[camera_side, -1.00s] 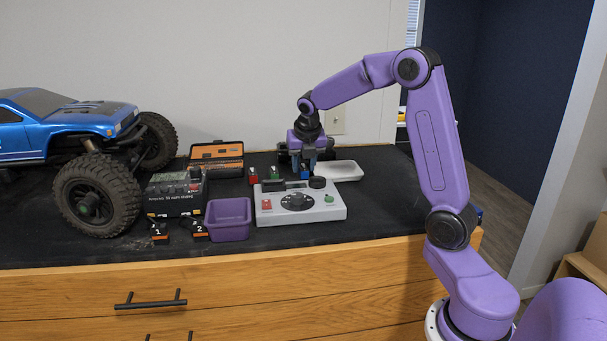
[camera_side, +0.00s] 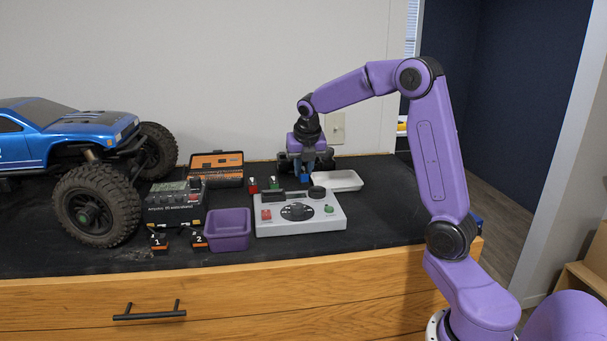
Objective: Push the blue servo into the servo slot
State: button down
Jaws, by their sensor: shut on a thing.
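My gripper (camera_side: 305,178) points down behind the grey control panel (camera_side: 335,219) and is shut on the small blue servo (camera_side: 305,181). The servo shows low between the fingers, just behind the panel's back edge. A red servo-like block (camera_side: 253,187) and a green one (camera_side: 274,184) stand to its left, also behind the panel. The servo slot cannot be made out clearly; the panel's back edge and my fingers hide that area. I cannot tell whether the blue servo touches a slot.
A white tray (camera_side: 346,186) lies right of my gripper. A purple bin (camera_side: 228,243) stands left of the panel, with a black radio box (camera_side: 174,206), an open orange case (camera_side: 216,178) and a blue crawler truck (camera_side: 75,120) beyond. The mat's right side is free.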

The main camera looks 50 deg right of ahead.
jog(key=s+a+r, duration=0.5)
jog(key=s+r, duration=0.6)
jog(key=s, duration=0.2)
jog(key=s+a+r+m+g, duration=0.1)
jog(key=a+r+m+g, duration=0.15)
jog(key=a+m, duration=0.45)
jog(key=a+r+m+g, duration=0.1)
jog(key=a+m+g, duration=0.3)
jog(key=m, duration=0.7)
jog(key=w+f, duration=0.2)
jog(key=w, duration=0.2)
jog(key=w+d+f, duration=0.1)
jog(key=w+f, duration=0.2)
jog(key=w, duration=0.1)
jog(key=w+f, duration=0.3)
jog(key=w, duration=0.1)
jog(key=shift+d+f, duration=0.2)
jog(key=shift+d, duration=0.15)
jog(key=shift+w+f, duration=0.35)
jog(key=shift+f, duration=0.05)
jog(key=shift+w+f, duration=0.15)
jog(key=shift+f, duration=0.8)
jog(key=shift+w+f, duration=0.15)
jog(key=shift+f, duration=0.8)
jog(key=shift+f, duration=0.15)
